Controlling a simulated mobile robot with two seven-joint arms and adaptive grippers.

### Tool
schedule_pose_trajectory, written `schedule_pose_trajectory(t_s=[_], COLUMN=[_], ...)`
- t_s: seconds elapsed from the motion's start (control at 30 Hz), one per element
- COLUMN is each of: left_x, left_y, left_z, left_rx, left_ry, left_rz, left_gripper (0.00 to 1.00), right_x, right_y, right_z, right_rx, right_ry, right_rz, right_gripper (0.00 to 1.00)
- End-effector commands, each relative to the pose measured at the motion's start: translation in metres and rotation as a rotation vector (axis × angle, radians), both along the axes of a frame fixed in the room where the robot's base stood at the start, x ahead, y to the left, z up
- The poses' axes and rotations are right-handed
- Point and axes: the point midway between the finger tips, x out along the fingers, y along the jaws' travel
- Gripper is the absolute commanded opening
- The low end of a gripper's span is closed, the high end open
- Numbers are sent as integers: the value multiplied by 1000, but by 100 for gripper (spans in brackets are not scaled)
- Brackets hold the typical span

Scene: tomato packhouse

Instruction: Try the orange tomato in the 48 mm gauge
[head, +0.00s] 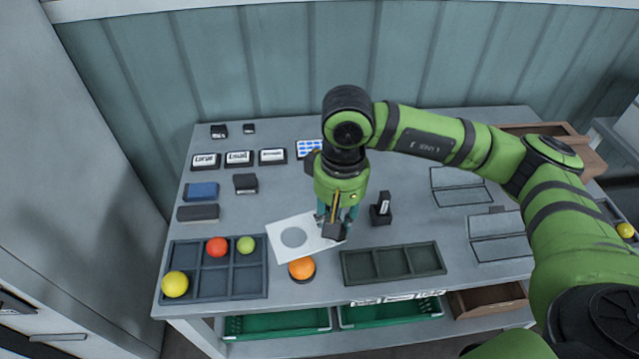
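The orange tomato (301,268) sits on a small dark round rest near the table's front edge. The gauge (276,230) is a white square plate with a round hole, just behind and slightly left of the tomato. The hole looks empty. My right gripper (336,222) points down at the plate's right side, its fingers around a dark block there that looks like the gauge's grip. The plate appears apart from the tomato; its height above the table is hard to tell. Its size marking cannot be read. My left gripper is not in view.
A dark divided tray (208,296) at front left holds a yellow, a red and a green tomato. An empty three-compartment tray (393,263) lies right of the orange tomato. A black stand (381,209) is right of my gripper. Labelled blocks (238,158) stand at back left.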

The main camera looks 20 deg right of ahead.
Motion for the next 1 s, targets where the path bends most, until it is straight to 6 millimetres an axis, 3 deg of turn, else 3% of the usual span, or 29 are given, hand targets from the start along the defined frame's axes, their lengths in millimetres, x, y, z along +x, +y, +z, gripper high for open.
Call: schedule_pose_trajectory(t_s=[0.03,0.2,0.4,1.0], left_x=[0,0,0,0], left_y=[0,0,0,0], left_z=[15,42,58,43], left_rx=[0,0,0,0], left_ry=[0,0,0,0], left_rz=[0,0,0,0], left_gripper=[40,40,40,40], right_x=[5,22,27,27], right_y=[1,-3,-13,-16], right_z=[-2,-35,-71,-116], right_rx=[8,14,-7,-13], right_ry=[9,8,6,4], right_rz=[-6,-16,-13,-11], right_gripper=[0,0,0,0])
